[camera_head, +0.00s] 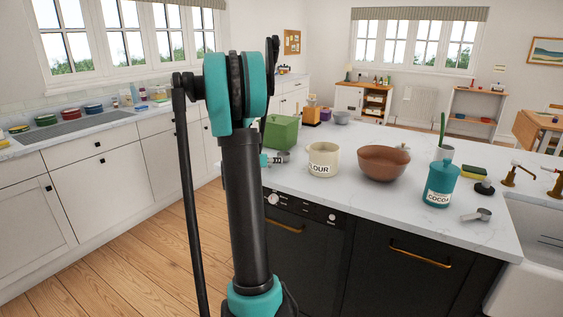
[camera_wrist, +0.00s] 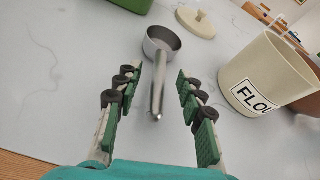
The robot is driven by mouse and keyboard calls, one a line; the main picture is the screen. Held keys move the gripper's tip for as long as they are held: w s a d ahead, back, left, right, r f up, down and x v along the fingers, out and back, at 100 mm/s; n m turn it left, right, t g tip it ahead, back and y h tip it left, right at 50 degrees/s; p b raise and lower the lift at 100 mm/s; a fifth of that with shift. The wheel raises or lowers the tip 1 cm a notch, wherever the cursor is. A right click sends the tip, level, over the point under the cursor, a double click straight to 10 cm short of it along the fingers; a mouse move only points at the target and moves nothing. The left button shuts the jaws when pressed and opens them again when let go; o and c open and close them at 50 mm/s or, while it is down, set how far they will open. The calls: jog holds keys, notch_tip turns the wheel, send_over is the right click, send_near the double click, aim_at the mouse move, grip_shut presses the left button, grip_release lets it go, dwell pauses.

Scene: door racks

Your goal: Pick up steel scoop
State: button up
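The steel scoop (camera_wrist: 161,43) lies on the white worktop in the wrist view, its round bowl at the top and its handle pointing down toward me. My gripper (camera_wrist: 157,82) is open, with one green-padded finger on each side of the handle. Both fingers look apart from the handle; I cannot tell their exact height above it. In the head view the scoop (camera_head: 283,156) is small, beside the flour tin, and my arm hides most of the gripper.
The cream flour tin (camera_wrist: 268,74) stands close to the right finger. A cream lid (camera_wrist: 198,24) lies beyond the scoop. A green box (camera_head: 281,133), a brown bowl (camera_head: 383,163), a teal cocoa tin (camera_head: 441,184) and another grey scoop (camera_head: 478,214) are on the worktop.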

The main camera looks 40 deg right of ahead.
jog(key=shift+x, duration=1.8)
jog(key=shift+c, duration=0.6)
grip_shut()
